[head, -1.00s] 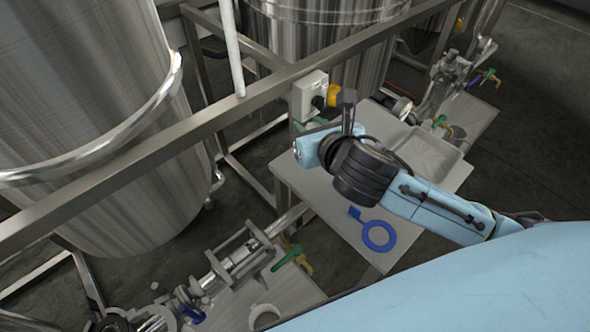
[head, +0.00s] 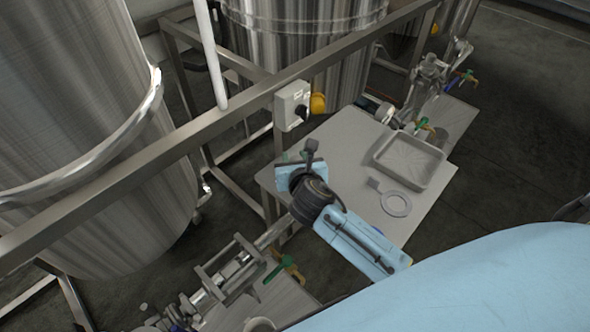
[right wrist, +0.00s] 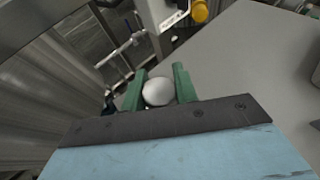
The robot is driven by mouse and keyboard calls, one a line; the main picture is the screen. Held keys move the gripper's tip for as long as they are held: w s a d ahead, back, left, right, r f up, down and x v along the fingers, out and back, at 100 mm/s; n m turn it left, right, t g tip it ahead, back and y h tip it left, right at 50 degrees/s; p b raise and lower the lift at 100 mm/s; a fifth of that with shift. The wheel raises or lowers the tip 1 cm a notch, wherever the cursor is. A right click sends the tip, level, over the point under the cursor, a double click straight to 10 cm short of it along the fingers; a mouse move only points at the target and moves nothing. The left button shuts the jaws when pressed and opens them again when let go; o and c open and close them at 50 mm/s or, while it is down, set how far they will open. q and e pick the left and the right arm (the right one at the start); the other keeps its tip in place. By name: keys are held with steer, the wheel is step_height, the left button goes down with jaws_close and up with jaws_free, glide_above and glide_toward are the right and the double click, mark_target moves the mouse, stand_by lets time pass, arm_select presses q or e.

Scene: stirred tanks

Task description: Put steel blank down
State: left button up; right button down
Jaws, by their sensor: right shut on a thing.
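My right gripper (right wrist: 158,72) is shut on the steel blank (right wrist: 157,92), which shows in the right wrist view as a pale, round, smooth piece between two green fingers. In the head view my right gripper (head: 291,158) is over the far left edge of the grey table (head: 335,145), near the frame post. The blank is hidden or too small to make out there. The wrist view shows floor and pipework beyond the fingers, with the tabletop to the right. My left gripper is not in view.
A shallow tray (head: 410,162) stands on the table's right part. A switch box (head: 292,106) with a yellow knob is close behind my gripper. A steel rail (head: 190,137) and tanks (head: 90,140) stand left.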

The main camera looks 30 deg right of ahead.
steer(key=shift+f+b, duration=0.55)
steer(key=shift+f, duration=1.05)
steer(key=shift+f, duration=0.15)
steer(key=c, duration=1.1)
jaws_free()
